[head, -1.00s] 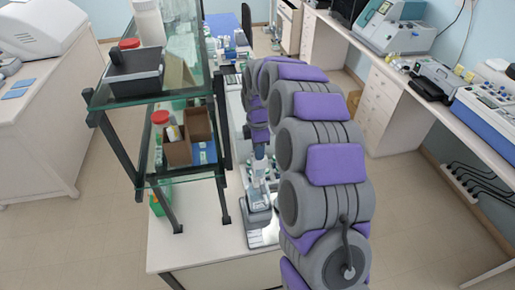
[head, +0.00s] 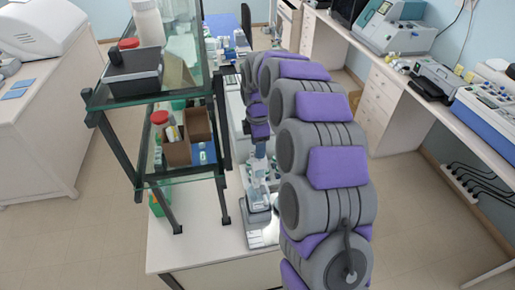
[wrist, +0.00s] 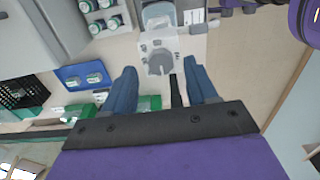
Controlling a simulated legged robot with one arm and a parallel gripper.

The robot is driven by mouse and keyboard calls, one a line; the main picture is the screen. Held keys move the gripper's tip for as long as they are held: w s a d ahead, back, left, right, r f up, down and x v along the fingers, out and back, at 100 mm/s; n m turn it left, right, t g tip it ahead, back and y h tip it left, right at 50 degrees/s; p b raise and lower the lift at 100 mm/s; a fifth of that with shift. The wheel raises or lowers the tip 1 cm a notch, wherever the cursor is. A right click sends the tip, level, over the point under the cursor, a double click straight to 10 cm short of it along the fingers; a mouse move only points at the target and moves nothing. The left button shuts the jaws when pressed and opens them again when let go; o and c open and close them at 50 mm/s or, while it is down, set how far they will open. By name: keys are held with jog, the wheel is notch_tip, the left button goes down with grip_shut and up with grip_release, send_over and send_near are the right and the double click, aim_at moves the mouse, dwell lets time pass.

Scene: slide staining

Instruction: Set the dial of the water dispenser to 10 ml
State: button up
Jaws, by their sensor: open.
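My gripper (wrist: 162,82) shows in the wrist view with its two blue fingers apart and nothing between them. Just beyond the fingertips stands a pale grey device with small round parts on its face (wrist: 160,48), which looks like the water dispenser. The fingers appear apart from it. In the head view, what seems to be the same device (head: 262,218) stands on the white bench beside the glass shelf, below the end of my arm. The dial and its setting are too small to read.
A glass shelf rack with a dark frame (head: 221,150) stands close to the left of my arm. A blue tray with jars (wrist: 83,75) and a black basket (wrist: 24,92) show in the wrist view. A bench with instruments (head: 400,82) runs along the right, with open floor before it.

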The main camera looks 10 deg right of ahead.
notch_tip(320, 180, up, 15)
jog(key=b, duration=0.1)
jog(key=shift+r, duration=0.15)
dwell(0.3)
jog(key=shift+a, duration=0.1)
jog(key=s+f+m+b, duration=0.5)
jog(key=s+f, duration=0.4)
jog(key=s, duration=0.5)
jog(key=s+f+m+g+b, duration=0.1)
jog(key=s+f+m+b, duration=0.5)
jog(key=s, duration=0.8)
jog(key=s+f+m+b, duration=0.6)
jog(key=s+f, duration=0.6)
jog(key=s, duration=0.2)
jog(key=shift+s+f+m+g, duration=0.15)
jog(key=shift+f+m+g, duration=0.1)
jog(key=shift+m+g, duration=0.25)
jog(key=shift+c, duration=0.3)
